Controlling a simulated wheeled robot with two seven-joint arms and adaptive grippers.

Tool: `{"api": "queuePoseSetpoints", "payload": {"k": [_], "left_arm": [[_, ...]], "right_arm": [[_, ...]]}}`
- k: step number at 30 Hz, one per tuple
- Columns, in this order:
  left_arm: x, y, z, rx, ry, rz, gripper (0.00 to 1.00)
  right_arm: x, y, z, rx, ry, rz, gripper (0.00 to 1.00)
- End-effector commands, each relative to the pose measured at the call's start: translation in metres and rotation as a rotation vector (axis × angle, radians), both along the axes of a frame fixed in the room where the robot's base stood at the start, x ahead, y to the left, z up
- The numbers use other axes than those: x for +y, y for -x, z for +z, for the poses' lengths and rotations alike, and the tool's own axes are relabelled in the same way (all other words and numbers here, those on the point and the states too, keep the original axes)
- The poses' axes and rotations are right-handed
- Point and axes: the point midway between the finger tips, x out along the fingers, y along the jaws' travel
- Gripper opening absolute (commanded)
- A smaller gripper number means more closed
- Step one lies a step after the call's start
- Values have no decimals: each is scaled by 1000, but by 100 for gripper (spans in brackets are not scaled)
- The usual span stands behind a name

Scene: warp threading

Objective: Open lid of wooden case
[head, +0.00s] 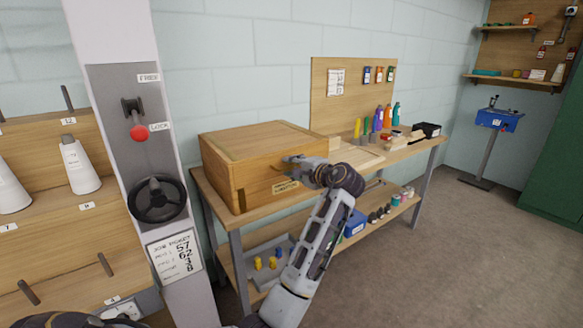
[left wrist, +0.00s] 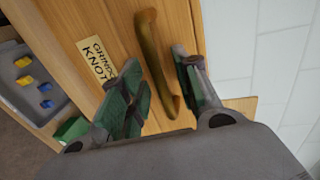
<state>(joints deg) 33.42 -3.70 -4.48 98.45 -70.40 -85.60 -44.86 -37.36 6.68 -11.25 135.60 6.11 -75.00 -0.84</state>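The wooden case (head: 250,160) stands on the left end of the workbench, with its lid (head: 262,138) down. My left gripper (head: 292,166) is at the upper front of the case and hides part of it. In the left wrist view, a curved brass-coloured handle (left wrist: 150,42) runs between the two green-padded fingers of that gripper (left wrist: 165,85). The fingers are apart, one on each side of the handle, and a gap shows beside it. A paper label (left wrist: 98,60) is on the case front beside the handle. My right gripper is not in view.
The workbench (head: 425,147) carries bottles (head: 388,115) and small items right of the case. Its lower shelf holds a grey tray (head: 262,280) and a blue box (head: 355,224). A post with a handwheel (head: 158,199) stands left of the case. The floor at right is clear.

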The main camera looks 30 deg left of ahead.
Motion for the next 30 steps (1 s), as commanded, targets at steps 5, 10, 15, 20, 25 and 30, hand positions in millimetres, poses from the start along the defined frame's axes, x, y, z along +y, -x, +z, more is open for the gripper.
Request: {"api": "queuePoseSetpoints", "payload": {"k": [5, 10, 15, 20, 25, 30], "left_arm": [[0, 0, 0, 0, 0, 0, 32], [0, 0, 0, 0, 0, 0, 26], [0, 0, 0, 0, 0, 0, 4], [0, 0, 0, 1, 1, 1, 0], [0, 0, 0, 1, 1, 1, 0], [0, 0, 0, 2, 1, 1, 0]], "right_arm": [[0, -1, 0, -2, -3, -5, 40], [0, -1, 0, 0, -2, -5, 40], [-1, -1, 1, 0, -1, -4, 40], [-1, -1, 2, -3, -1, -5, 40], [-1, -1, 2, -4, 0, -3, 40], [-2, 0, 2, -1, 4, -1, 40]]}}
